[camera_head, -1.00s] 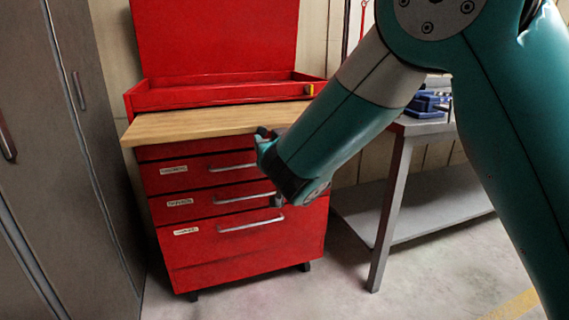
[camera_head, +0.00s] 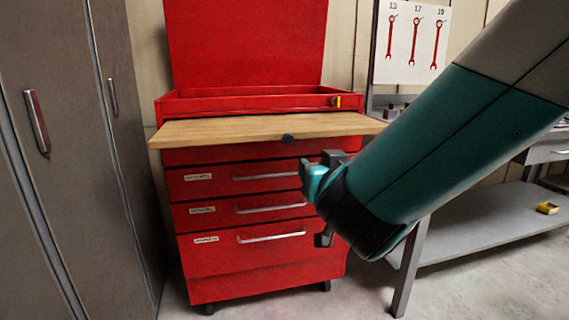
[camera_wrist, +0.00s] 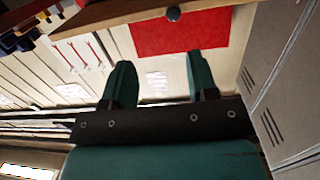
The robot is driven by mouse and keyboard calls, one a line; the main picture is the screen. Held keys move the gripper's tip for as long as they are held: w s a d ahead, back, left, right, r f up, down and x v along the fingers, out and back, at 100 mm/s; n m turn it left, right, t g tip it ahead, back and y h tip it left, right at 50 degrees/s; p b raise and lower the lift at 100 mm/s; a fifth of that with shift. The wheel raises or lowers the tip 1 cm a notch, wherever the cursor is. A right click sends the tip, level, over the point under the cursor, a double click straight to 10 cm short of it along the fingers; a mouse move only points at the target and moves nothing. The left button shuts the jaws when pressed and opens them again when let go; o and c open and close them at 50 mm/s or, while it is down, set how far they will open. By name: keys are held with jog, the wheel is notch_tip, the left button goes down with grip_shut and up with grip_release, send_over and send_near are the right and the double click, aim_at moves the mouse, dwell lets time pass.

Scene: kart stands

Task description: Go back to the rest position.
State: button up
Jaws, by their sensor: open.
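My gripper (camera_head: 322,200) is in front of the red tool chest's drawers in the head view, seen mostly from behind at the end of my teal arm. In the wrist view, its two teal fingers (camera_wrist: 160,62) are spread apart, with nothing between them. The red tool chest (camera_head: 230,268) stands in the middle of the head view with its lid up and its labelled drawers shut. Its wooden top (camera_head: 230,129) also shows tilted at the top of the wrist view (camera_wrist: 120,14).
Grey lockers (camera_head: 75,130) stand close on the left. A grey workbench (camera_head: 480,222) is at right, with a small yellow object (camera_head: 547,208) on its lower shelf. A wrench poster (camera_head: 413,42) hangs on the back wall. Bare floor (camera_head: 360,300) shows in front.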

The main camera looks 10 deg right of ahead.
jog(key=s+d+f+m+g+h, duration=0.1)
jog(key=s+d+f+m+g, duration=0.1)
jog(key=s+d+f+g, duration=0.15)
jog(key=s+a+f+n+g+y, duration=0.2)
jog(key=s+n+g, duration=0.3)
jog(key=s, duration=0.6)
jog(key=s+a+f+n+g+y, duration=0.1)
jog(key=s+a+n+g+y, duration=0.15)
jog(key=s+g, duration=0.7)
jog(key=s+r+n+t+p, duration=0.1)
jog(key=s+r+p, duration=0.2)
jog(key=r+p, duration=2.1)
jog(key=shift+d+r+p, duration=0.35)
jog(key=shift+r, duration=0.05)
jog(key=shift+s, duration=0.1)
